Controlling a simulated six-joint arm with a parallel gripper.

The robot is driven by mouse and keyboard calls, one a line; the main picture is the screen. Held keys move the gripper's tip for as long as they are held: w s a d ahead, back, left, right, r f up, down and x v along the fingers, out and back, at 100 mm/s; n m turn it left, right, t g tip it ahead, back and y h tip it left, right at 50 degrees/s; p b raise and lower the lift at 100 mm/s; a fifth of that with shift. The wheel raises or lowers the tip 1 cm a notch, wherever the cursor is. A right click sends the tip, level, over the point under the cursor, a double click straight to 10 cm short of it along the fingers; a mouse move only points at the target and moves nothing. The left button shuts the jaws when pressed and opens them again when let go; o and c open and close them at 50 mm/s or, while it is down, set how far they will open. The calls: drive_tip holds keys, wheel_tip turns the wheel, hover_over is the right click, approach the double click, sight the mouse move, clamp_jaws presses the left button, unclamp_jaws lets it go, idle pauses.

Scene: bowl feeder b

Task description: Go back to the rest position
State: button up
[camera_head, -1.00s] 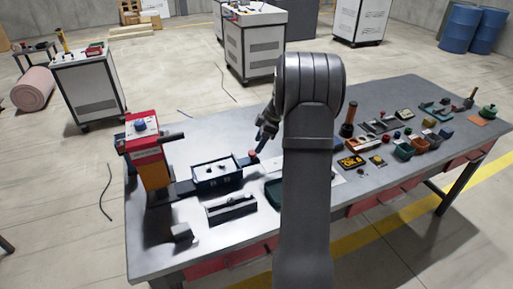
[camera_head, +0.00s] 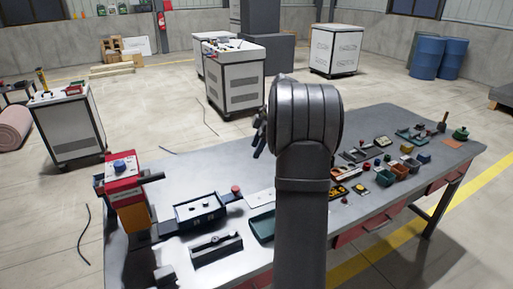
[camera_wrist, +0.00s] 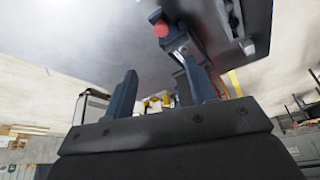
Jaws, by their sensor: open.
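My gripper (camera_head: 259,145) shows in the head view just left of my grey arm. It is in the air over the back part of the table (camera_head: 190,165), apart from the things on it. In the wrist view my gripper (camera_wrist: 160,90) has its two dark fingers spread apart, with nothing held between them. Beyond the fingers a red knob (camera_wrist: 161,29) on a dark blue device shows. In the head view the red knob (camera_head: 236,189) stands at the right end of the blue box unit (camera_head: 200,210). My arm hides part of the table's middle.
A red and orange post (camera_head: 127,195) stands at the table's left. A dark block with a slot (camera_head: 216,249) and a green tray (camera_head: 262,226) lie in front. Several small bins and parts, including a green pot (camera_head: 461,133), cover the right side. White cabinets (camera_head: 235,75) stand behind.

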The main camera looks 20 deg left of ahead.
sight(237, 187)
drive_tip(key=x, duration=1.7)
drive_tip(key=shift+s+a+f, duration=0.2)
drive_tip(key=shift+a+f, duration=0.05)
